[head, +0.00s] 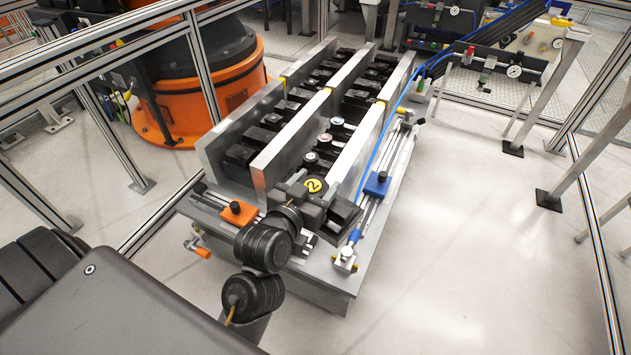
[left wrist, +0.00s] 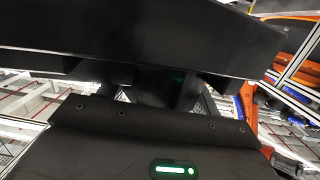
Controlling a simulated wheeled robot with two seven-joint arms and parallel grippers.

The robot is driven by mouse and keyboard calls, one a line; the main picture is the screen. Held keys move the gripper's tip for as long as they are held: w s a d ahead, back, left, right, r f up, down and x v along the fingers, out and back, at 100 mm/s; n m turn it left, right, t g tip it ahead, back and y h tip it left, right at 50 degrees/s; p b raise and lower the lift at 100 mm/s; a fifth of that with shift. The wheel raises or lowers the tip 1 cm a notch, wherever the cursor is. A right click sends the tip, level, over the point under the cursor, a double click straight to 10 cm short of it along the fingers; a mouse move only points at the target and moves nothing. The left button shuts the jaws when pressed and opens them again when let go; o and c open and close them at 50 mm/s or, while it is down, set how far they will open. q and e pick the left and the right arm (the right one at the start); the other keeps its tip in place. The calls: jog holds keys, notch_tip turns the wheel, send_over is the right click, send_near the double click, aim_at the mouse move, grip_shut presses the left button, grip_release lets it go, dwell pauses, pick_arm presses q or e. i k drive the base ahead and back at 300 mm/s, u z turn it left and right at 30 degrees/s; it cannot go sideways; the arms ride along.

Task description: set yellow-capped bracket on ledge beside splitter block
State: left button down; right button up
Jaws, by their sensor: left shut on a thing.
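The yellow cap of the bracket (head: 313,186) shows at the near end of the metal channels in the head view. My left gripper (head: 328,203) is shut on this dark bracket, and the gripper and arm hide part of it. In the left wrist view a broad dark surface fills the top, close in front of the gripper. The grey ledge (head: 318,279) runs along the near end of the unit, below my gripper. I cannot tell for sure which part is the splitter block. My right gripper is not in view.
Tall metal walls (head: 286,140) flank rows of dark parts, some with pale round caps (head: 324,140). An orange block (head: 238,212) sits left of my gripper and a blue block (head: 377,184) right of it, by a rail. The floor on the right is open.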

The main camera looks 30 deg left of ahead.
aim_at(412, 109)
jog(key=z, duration=1)
jog(key=i, duration=2.9)
jog(key=u, duration=1.05)
jog(key=i, duration=2.1)
